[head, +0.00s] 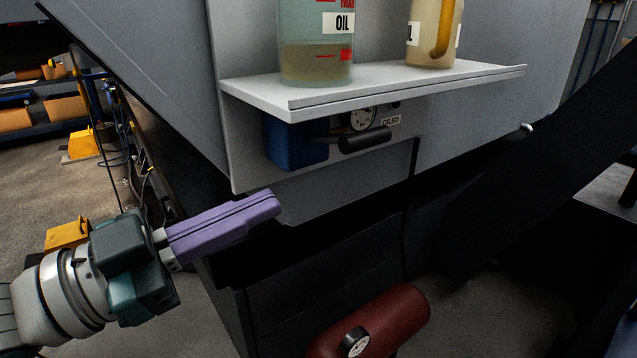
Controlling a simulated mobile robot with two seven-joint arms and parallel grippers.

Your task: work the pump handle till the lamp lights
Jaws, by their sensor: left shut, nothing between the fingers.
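The pump is a blue box (294,143) mounted under a light grey shelf on the machine's side. Its handle (364,139) is a dark bar with a black grip, sticking out to the right of the box. A round gauge (362,118) and an "OILED" label (391,121) are behind it, partly hidden by the shelf. I cannot make out a lit lamp. My left gripper (277,204) has purple fingers, shut and empty, below and left of the pump, apart from the handle. My right gripper is not in view.
The shelf (400,84) overhangs the pump and carries an oil bottle (316,45) and a second bottle (430,35) with a yellow tube. A dark red cylinder (385,318) with a gauge lies below. Open floor shows at left.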

